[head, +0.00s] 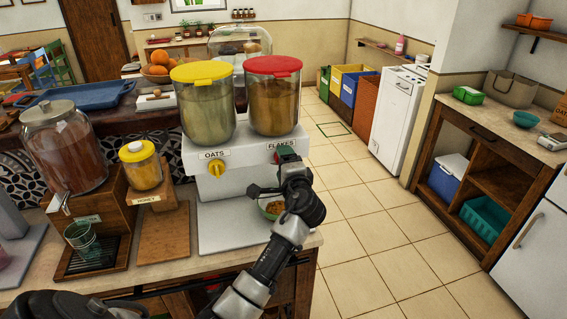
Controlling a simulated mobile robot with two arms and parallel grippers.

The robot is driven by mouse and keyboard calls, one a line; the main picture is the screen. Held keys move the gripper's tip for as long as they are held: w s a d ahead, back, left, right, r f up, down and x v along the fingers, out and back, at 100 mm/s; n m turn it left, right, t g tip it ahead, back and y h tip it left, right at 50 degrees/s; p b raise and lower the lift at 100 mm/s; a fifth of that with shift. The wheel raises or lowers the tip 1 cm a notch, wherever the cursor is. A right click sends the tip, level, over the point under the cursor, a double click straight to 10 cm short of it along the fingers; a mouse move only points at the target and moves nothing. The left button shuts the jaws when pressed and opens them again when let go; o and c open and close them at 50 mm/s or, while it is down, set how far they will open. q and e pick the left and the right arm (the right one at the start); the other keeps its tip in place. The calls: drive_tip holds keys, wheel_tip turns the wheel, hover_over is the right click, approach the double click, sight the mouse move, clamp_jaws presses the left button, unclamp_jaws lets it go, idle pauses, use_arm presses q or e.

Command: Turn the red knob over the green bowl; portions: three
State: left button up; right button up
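A two-canister dispenser (215,185) stands on the counter. Its left canister has a yellow lid and a yellow knob labelled OATS; its right canister (273,100) has a red lid and the label FLAKES. The red knob is hidden behind my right gripper (272,174), which is at the dispenser's front under the FLAKES label. I cannot tell whether its fingers touch or grip the knob. The green bowl (264,204) is below, partly covered by my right arm, with orange-brown flakes in it. My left arm's dark end (55,305) shows at the bottom left; its fingers are unclear.
A blue tray (80,97) and a fruit bowl (158,74) are behind. Open tiled floor lies to the right.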

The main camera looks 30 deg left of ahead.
use_arm(q)
drive_tip(key=b+v, duration=0.2)
drive_tip(key=v, duration=0.8)
drive_tip(key=shift+a, duration=0.1)
